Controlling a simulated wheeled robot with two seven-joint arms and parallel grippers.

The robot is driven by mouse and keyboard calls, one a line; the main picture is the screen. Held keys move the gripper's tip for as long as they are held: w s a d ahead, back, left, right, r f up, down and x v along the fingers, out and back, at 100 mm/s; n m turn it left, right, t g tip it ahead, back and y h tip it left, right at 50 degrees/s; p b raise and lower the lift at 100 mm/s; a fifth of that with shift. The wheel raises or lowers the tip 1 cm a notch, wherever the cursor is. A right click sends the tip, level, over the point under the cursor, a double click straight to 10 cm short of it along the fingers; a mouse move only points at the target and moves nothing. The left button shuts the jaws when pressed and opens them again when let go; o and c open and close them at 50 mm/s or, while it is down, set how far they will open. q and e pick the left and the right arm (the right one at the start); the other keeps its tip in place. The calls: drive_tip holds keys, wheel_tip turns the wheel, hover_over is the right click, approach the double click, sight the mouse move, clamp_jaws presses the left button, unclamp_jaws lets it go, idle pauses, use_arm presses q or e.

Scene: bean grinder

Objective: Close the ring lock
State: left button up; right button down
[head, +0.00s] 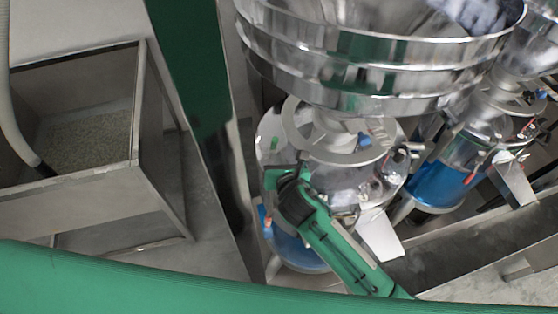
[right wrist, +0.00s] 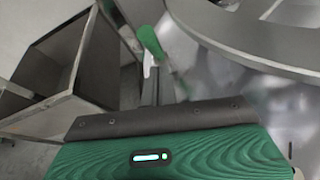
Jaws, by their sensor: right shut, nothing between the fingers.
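The grinder's metal drum (head: 262,150) stands below a big shiny hopper. A flat grey ring (head: 296,135) sits around its neck, and it shows large at the upper right of the right wrist view (right wrist: 240,45). A small green handle (head: 274,146) is at the ring's left side; in the right wrist view the green handle (right wrist: 152,42) stands just beyond my fingers. My right gripper (head: 271,179) is shut and empty, close to the drum's left side and just below the handle in the head view. I cannot tell whether it touches the handle. My left gripper is not in view.
The wide steel hopper (head: 370,50) overhangs the drum. A second drum with a blue band (head: 440,185) stands to the right. A green post (head: 195,75) and an open metal bin (head: 140,110) with pale grains are on the left. A metal trough (head: 470,235) lies at the lower right.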

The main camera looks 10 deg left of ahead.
idle(0.3)
drive_tip(key=shift+s+d+r+b, duration=0.2)
drive_tip(key=shift+s+b, duration=0.1)
drive_tip(key=shift+s, duration=0.25)
drive_tip(key=b+v, duration=0.3)
drive_tip(key=v, duration=0.9)
drive_tip(key=shift+s+d+b, duration=0.2)
drive_tip(key=shift+s+b, duration=0.05)
drive_tip(key=shift+b, duration=0.05)
